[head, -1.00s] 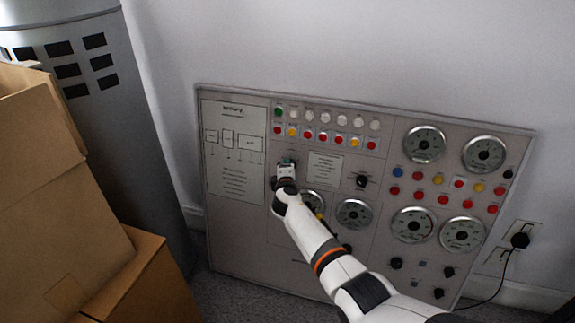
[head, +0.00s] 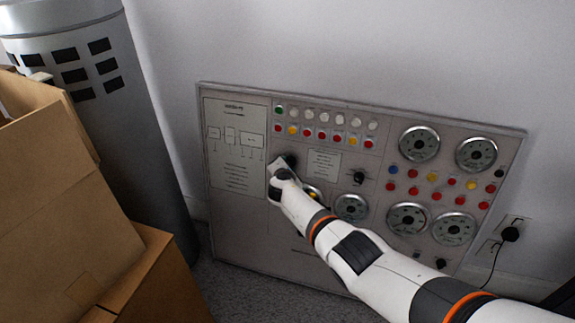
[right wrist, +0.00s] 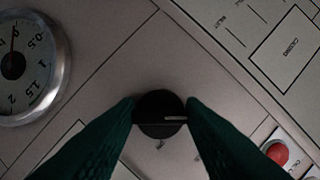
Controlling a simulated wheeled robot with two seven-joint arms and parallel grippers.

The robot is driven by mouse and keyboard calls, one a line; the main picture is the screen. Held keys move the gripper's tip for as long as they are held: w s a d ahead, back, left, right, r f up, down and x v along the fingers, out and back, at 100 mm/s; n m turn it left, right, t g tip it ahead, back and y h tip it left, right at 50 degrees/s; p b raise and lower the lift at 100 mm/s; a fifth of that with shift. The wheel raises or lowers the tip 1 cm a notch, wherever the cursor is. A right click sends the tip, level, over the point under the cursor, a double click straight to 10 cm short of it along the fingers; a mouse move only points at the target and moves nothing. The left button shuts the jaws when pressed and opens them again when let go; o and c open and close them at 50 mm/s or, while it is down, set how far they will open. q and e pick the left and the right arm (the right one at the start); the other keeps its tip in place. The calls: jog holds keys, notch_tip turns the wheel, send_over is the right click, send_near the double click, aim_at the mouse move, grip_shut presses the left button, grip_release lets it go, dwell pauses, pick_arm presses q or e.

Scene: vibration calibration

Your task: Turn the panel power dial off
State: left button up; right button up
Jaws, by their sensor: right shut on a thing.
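The grey control panel (head: 235,222) leans against the wall. My right gripper (head: 289,161) is at the panel's upper left part, right of the printed diagram. In the right wrist view its two green fingers (right wrist: 160,118) are shut on a round black dial (right wrist: 160,106), one on each side. The dial has a pale mark on its face, lying about level in that view. In the head view my gripper mostly hides this dial. My left gripper is not in view.
Cardboard boxes (head: 60,200) stand at the left, in front of a grey cylinder (head: 140,150) with dark slots. The panel carries gauges (head: 419,143), coloured buttons and another black knob (head: 358,177). A plug and cable (head: 510,235) are at the right.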

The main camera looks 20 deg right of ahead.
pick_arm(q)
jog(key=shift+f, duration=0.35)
pick_arm(e)
jog(key=o, duration=1)
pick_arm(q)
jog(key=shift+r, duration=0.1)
